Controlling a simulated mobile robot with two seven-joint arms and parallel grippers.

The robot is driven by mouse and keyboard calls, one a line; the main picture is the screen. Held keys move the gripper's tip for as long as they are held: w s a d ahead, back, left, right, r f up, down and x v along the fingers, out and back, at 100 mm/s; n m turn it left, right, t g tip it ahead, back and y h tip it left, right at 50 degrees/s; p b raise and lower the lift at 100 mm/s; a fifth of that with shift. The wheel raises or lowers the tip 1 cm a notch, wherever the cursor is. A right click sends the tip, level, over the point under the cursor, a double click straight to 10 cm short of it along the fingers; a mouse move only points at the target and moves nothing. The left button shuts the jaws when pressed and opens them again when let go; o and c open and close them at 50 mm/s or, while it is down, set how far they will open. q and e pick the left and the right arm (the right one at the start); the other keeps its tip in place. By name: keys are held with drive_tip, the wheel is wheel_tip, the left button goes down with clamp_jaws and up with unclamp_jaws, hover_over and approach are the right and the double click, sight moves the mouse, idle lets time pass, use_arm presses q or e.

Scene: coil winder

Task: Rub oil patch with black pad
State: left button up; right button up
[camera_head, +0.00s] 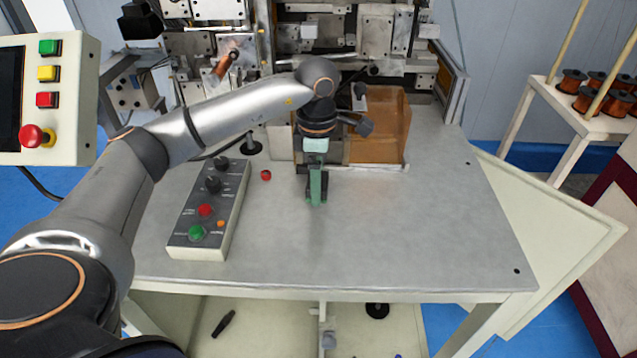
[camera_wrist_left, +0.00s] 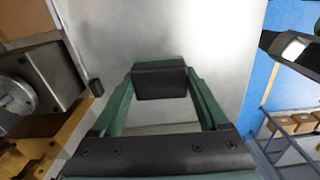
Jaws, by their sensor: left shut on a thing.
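My left gripper (camera_head: 316,198) points down over the middle of the grey metal tabletop (camera_head: 400,245), in front of the brown box. In the left wrist view its two green fingers (camera_wrist_left: 160,88) are shut on a black pad (camera_wrist_left: 160,77), held between the fingertips with the grey tabletop behind it. Whether the pad touches the tabletop I cannot tell. I cannot clearly make out an oil patch in either view. My right gripper is in neither view.
A control box (camera_head: 209,212) with knobs and buttons lies left of the gripper, with a small red object (camera_head: 266,175) between them. The open brown box (camera_head: 382,130) and winder machinery stand behind. The tabletop's right and front are clear. Copper spools (camera_head: 573,81) sit on a rack at right.

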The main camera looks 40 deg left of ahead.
use_arm(q)
drive_tip(key=shift+r+p, duration=0.35)
drive_tip(key=shift+r, duration=0.6)
